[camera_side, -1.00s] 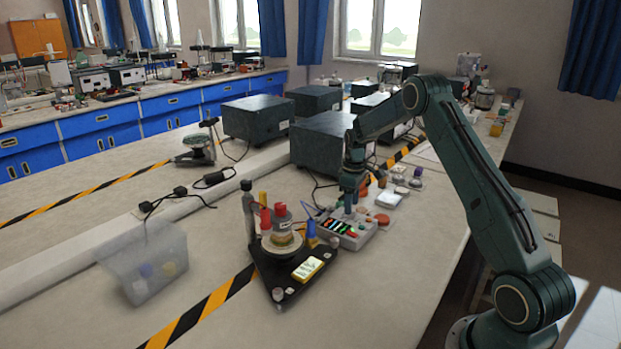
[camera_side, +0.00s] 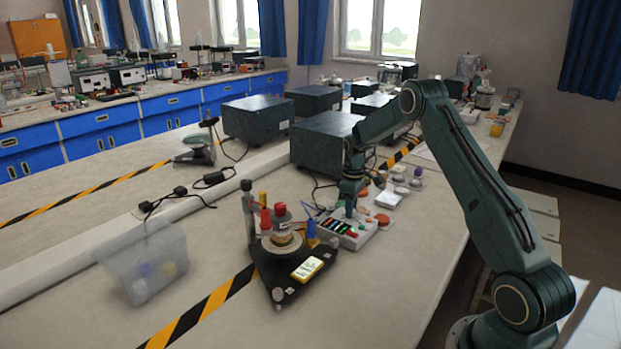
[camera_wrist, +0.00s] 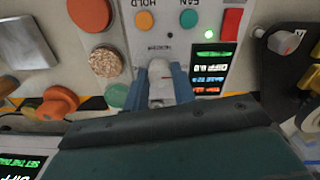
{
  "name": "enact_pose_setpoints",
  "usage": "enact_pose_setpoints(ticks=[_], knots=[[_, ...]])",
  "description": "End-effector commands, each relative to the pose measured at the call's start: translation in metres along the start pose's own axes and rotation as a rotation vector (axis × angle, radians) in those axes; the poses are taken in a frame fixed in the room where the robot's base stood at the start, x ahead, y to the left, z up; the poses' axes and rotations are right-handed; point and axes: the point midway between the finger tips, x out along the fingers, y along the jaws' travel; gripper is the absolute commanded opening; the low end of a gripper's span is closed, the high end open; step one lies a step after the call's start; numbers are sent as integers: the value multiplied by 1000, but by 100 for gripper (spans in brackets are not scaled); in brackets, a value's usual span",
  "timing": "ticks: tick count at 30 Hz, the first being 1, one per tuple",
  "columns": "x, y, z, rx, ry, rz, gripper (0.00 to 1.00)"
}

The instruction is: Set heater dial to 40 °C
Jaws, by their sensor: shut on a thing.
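The heater's pale control box (camera_side: 352,242) stands on the bench in the side view, with a row of lit coloured readouts. In the wrist view its panel (camera_wrist: 165,18) carries a grey dial (camera_wrist: 160,70) with a pale top and a small reddish mark. My gripper (camera_wrist: 164,90) has its two blue fingers on either side of this dial, shut on it. In the side view my gripper (camera_side: 349,207) points down onto the box and hides the dial.
A black triangular stand (camera_side: 285,275) is left of the box in the side view.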

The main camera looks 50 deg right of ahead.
Motion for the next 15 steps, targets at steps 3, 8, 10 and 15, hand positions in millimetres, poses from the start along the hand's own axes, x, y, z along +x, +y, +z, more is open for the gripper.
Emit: enact_pose_setpoints(ticks=[3,8,10,15], knots=[[0,0,0,15,0,0,3],[-1,0,0,66,0,0,3],[-1,0,0,100,0,0,3],[-1,0,0,210,0,1,3]])
